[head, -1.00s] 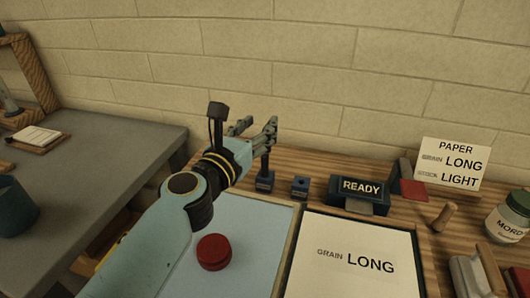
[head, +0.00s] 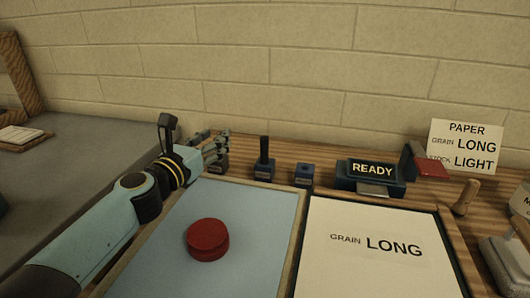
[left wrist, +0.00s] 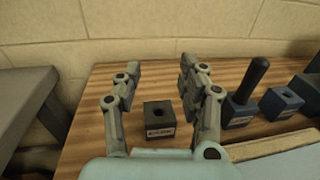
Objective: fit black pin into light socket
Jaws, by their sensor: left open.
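The black pin (head: 264,148) stands upright in a small blue block socket (head: 264,170) behind the pale tray. In the left wrist view the pin (left wrist: 250,80) is to the right of my fingers, with its lower end hidden in its block (left wrist: 240,112). An empty blue socket (head: 304,174) with a hole on top stands to its right. A darker socket (left wrist: 160,120) with an empty hole shows between my fingers in the wrist view. The labels are too small to read. My left gripper (head: 213,140) is open, empty and apart from the pin. My right gripper is out of view.
A READY device (head: 371,184) stands right of the sockets. A card (head: 462,130) behind it reads PAPER, GRAIN LONG, STOCK LIGHT. The tray (head: 255,225) has a red round object (head: 207,240) on it. A sheet (head: 375,245) reads GRAIN LONG.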

